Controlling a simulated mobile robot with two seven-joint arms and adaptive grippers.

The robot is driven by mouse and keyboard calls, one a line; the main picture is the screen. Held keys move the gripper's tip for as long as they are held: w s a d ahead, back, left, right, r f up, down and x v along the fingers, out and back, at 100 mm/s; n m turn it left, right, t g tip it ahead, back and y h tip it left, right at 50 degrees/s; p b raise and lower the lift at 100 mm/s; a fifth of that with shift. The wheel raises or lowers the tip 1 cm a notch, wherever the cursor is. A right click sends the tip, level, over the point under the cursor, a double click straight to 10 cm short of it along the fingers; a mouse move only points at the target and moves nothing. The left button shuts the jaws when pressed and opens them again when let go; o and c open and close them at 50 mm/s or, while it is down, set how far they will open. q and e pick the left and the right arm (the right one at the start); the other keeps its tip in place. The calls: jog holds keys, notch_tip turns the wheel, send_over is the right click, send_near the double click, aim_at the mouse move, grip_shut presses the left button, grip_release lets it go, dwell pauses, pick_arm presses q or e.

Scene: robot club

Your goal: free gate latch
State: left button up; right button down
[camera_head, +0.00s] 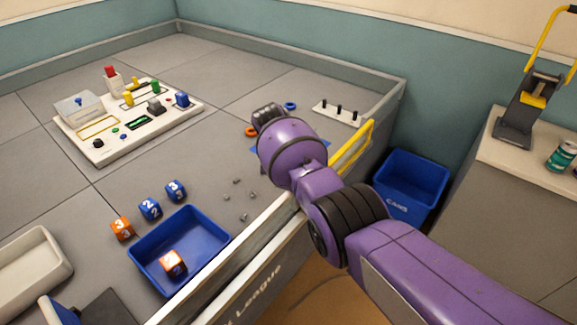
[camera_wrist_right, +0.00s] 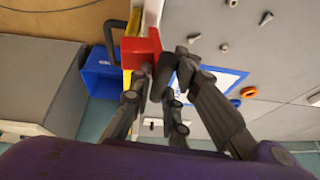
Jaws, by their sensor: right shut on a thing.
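The yellow gate (camera_head: 352,150) stands at the arena wall in the head view, just right of my right arm. In the right wrist view, a red block (camera_wrist_right: 140,48), likely the latch housing, sits on top of the yellow and white edge. A dark, stubby latch knob (camera_wrist_right: 165,72) shows beside the red block. My right gripper (camera_wrist_right: 158,88) is shut on this knob, with its dark fingers on either side. Its contact points are partly hidden. In the head view, my purple wrist hides the latch and the fingers. My left gripper is not in view.
A blue bin (camera_head: 411,183) stands outside the arena, right of the gate. A blue tray (camera_head: 222,235) with an orange cube (camera_head: 172,262) lies inside the front wall. Small grey bits are scattered near it. A control board (camera_head: 125,145) stands farther back left. Bare floor surrounds it.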

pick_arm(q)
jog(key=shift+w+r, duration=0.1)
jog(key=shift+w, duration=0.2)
pick_arm(e)
jog(key=shift+a, duration=0.25)
jog(key=c, duration=2)
grip_release()
jog(key=shift+o, duration=1.2)
jog(key=shift+w, duration=0.1)
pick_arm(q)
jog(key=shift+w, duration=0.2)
pick_arm(e)
jog(key=shift+f, duration=0.15)
jog(key=shift+r, duration=0.4)
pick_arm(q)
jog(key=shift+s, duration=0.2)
pick_arm(e)
jog(key=v, duration=1.1)
jog(key=shift+r, duration=0.25)
